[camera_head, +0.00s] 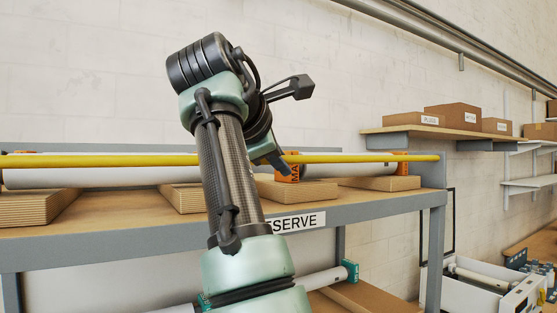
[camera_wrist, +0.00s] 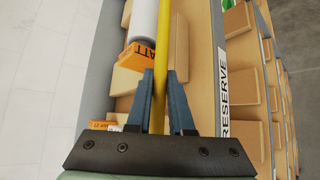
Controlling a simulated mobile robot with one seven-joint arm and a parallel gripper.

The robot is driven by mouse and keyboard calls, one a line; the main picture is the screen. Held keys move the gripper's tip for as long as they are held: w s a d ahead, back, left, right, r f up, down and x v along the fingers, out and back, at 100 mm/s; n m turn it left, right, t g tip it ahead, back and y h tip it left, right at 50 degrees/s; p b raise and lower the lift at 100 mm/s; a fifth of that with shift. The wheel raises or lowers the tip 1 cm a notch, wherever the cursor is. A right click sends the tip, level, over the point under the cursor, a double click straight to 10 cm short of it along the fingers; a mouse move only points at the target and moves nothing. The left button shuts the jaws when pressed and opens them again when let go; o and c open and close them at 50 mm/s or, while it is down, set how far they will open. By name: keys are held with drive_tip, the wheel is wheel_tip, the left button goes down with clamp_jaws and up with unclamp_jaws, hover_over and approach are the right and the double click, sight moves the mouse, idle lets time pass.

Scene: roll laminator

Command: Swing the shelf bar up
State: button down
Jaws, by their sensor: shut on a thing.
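The shelf bar (camera_head: 360,158) is a long yellow rod running level across the front of the upper shelf, above the RESERVE label. Its right end meets a grey bracket (camera_head: 433,172) at the shelf's right end. In the wrist view the yellow bar (camera_wrist: 159,62) runs between the two blue fingers of my gripper (camera_wrist: 160,95), which is shut on it. In the head view my arm covers the bar's middle, and only a dark part of my gripper (camera_head: 275,163) shows at the bar.
Behind the bar, white rolls (camera_head: 100,177) with orange ends lie on cardboard cradles (camera_head: 335,192) on the grey-edged shelf (camera_head: 370,205). A wall shelf with boxes (camera_head: 452,117) is at right. A white case (camera_head: 480,285) stands lower right. The space above the bar is clear apart from my arm.

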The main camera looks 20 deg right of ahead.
drive_tip(key=shift+r, duration=0.15)
drive_tip(key=c, duration=0.8)
unclamp_jaws()
drive_tip(key=b+v, duration=0.6)
drive_tip(key=v, duration=0.7)
drive_tip(key=shift+w, duration=0.1)
